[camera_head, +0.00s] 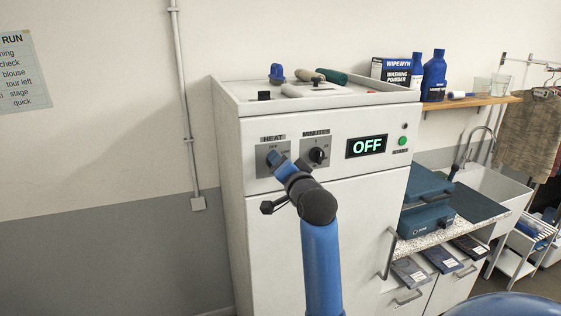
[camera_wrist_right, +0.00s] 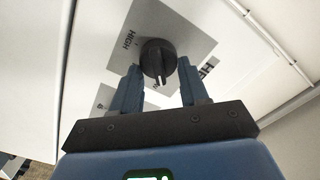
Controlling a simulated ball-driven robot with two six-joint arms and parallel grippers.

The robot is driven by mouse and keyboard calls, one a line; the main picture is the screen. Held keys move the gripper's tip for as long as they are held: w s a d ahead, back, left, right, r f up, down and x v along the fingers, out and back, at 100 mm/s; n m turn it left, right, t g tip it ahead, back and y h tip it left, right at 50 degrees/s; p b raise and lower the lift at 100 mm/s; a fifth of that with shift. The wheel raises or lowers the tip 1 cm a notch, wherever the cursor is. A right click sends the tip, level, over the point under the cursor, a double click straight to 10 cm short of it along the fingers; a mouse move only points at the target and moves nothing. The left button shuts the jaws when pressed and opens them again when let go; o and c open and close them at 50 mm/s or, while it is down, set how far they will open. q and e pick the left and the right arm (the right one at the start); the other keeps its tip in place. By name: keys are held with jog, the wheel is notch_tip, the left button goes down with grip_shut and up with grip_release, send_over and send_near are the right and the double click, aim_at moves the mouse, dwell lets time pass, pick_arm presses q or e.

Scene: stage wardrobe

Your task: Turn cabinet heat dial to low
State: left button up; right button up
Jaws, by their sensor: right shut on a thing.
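The heat dial (camera_wrist_right: 158,57) is a round black knob on a grey plate (camera_wrist_right: 195,38) in the right wrist view. The word HIGH reads beside it on the plate; other lettering is partly hidden by a finger. The knob's ridge points down in that view, toward my gripper's body. My right gripper (camera_head: 277,158) is at the heat plate on the white cabinet (camera_head: 330,210). Its fingers (camera_wrist_right: 160,78) stand on either side of the knob and are shut on it. In the head view the knob is hidden behind the gripper. My left gripper is not in view.
The minutes dial (camera_head: 317,155) sits just right of my right gripper. A display (camera_head: 366,146) reads OFF, with a green button (camera_head: 403,141) beside it. The cabinet's door handle (camera_head: 388,255) is at lower right. A counter and sink stand farther right.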

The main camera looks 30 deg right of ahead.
jog(key=shift+d+m, duration=0.1)
jog(key=shift+m, duration=1)
jog(key=o, duration=1)
jog(key=shift+o, duration=0.2)
jog(key=shift+f, duration=0.1)
jog(key=b+v, duration=0.3)
jog(key=v, duration=0.7)
jog(key=shift+s, duration=0.35)
